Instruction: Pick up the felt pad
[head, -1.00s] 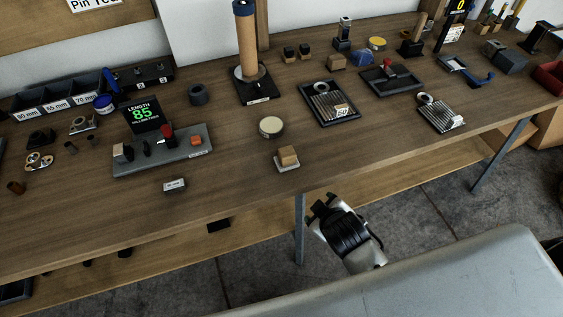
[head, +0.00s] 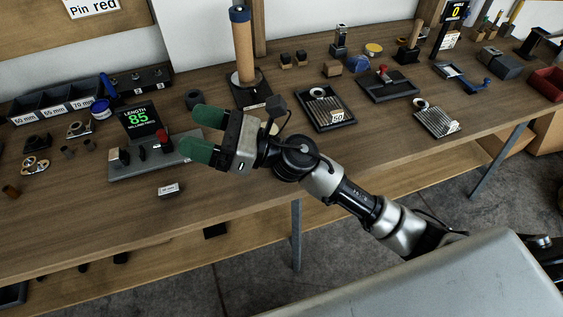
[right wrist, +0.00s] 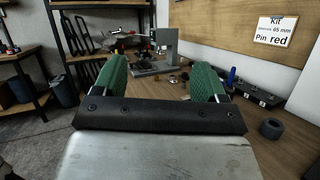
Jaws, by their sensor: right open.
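I cannot single out the felt pad for certain. The small wooden block on a pale square pad, seen earlier near the bench's front edge, is now hidden behind my right arm. The round tin behind it is mostly covered too. My right gripper (head: 203,132) is open and empty, its green fingers pointing left above the bench, near the grey length fixture (head: 130,171). In the right wrist view the gripper (right wrist: 160,78) shows two green fingers spread wide with nothing between them. My left gripper is out of view.
The wooden bench (head: 110,225) has bare room along its front edge. A small label block (head: 169,189) lies there. A tall post (head: 243,50) stands behind the gripper. A rod tray (head: 325,112) and a dark tray (head: 388,90) lie to the right. A dark ring (right wrist: 271,129) shows in the wrist view.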

